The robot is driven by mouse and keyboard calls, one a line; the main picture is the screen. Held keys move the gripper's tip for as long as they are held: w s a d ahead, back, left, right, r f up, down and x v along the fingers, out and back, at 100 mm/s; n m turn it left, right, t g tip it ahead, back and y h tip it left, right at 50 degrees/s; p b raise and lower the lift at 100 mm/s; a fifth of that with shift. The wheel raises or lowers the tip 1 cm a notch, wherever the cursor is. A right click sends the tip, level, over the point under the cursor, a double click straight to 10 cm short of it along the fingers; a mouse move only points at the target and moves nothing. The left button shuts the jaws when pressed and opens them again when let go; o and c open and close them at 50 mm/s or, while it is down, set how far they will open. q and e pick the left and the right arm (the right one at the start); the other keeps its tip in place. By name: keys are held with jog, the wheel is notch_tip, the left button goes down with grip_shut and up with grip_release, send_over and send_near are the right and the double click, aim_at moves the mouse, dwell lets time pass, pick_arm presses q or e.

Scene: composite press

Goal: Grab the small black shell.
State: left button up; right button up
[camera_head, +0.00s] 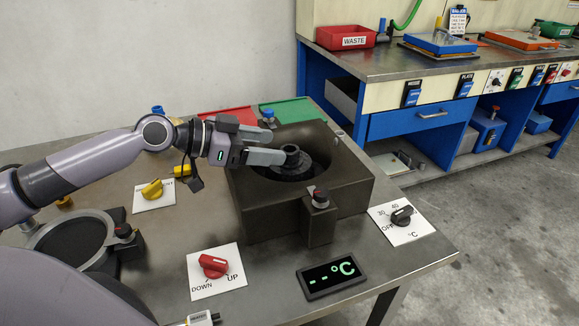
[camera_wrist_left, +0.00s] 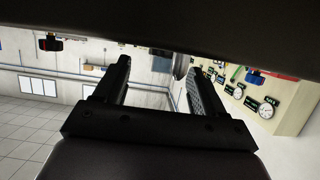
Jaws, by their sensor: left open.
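A small black cylindrical piece with a round hollow top (camera_head: 291,154), which looks like the small black shell, stands upright in the round well of a dark block (camera_head: 345,190) on the table. My left gripper (camera_head: 277,147) is open just left of its top, with fingers pointing right toward it. Whether a finger touches it cannot be told. The left wrist view shows the open fingers (camera_wrist_left: 158,64) with a dark rounded shape (camera_wrist_left: 182,65) near the right finger; I cannot tell what it is. My right gripper does not show.
A round ring fixture (camera_head: 70,245) is at the left. Red and yellow knobs, a temperature dial (camera_head: 402,215) and a display (camera_head: 331,275) surround the block. Red and green mats (camera_head: 292,109) lie behind. A blue workbench with a red waste bin (camera_head: 346,37) stands at the back right.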

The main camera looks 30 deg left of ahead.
aim_at(285, 149)
pick_arm(q)
jog(key=shift+a+p+x, duration=0.2)
jog(key=shift+p+x, duration=0.35)
jog(key=shift+x, duration=2.4)
jog(key=shift+f, duration=0.2)
